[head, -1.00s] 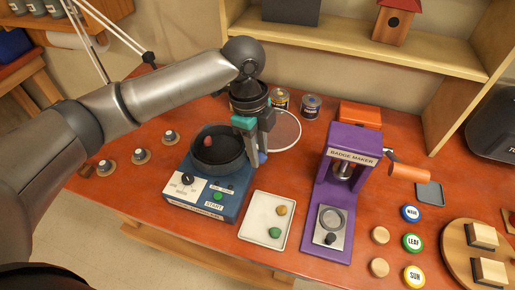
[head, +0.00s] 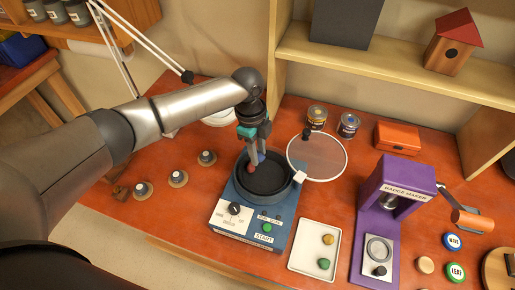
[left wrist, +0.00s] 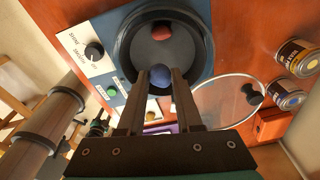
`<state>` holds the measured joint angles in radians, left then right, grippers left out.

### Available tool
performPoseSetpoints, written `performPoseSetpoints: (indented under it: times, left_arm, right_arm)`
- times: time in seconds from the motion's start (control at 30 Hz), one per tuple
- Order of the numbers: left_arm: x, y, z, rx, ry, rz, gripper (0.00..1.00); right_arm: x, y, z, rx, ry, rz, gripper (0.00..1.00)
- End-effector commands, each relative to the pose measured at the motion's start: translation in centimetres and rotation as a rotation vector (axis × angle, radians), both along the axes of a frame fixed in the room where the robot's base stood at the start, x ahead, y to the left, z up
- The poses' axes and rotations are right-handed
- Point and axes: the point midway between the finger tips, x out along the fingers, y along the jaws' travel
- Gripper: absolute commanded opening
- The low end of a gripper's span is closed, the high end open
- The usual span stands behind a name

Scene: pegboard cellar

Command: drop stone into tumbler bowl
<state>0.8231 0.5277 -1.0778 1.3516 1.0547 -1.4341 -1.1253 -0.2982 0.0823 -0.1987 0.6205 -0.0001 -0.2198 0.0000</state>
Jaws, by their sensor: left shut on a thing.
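The tumbler bowl (head: 272,186) is a dark round bowl on a blue machine base (head: 255,222) with a dial and a green START button. A reddish stone (head: 252,168) lies in the bowl; it also shows in the left wrist view (left wrist: 162,33). My left gripper (head: 258,158) points down over the back-left part of the bowl. In the left wrist view its fingertips are shut on a blue stone (left wrist: 160,76), seen against the bowl's opening. The stone's exact height above the bowl is hard to tell. My right gripper is not in view.
A white tray (head: 308,263) with a yellow stone (head: 328,239) and a green stone (head: 324,263) lies to the right. A clear round lid (head: 318,160) sits behind the bowl. A purple badge maker (head: 375,225) stands further right. Several small knobs lie at left.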

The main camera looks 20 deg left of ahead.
Motion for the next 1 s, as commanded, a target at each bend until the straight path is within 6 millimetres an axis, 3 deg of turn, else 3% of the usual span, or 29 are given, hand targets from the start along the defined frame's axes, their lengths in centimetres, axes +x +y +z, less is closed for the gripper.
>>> performPoseSetpoints:
  times: [0.4, 0.8, 0.83, 1.0]
  left_arm:
    - [0.0, 0.1, -4.5, 0.001, 0.000, 0.000, 0.00]
    - [0.0, 0.1, -4.8, 0.001, 0.000, 0.001, 0.00]
    - [0.0, 0.1, -4.8, 0.001, 0.000, 0.001, 0.36]
    - [0.0, 0.1, -4.8, 0.001, 0.000, 0.001, 0.55]
  right_arm:
    - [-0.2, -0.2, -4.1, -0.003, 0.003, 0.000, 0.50]
    - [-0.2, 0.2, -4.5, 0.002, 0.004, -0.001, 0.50]
    - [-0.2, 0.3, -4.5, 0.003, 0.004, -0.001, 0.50]
    - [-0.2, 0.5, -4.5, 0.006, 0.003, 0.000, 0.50]
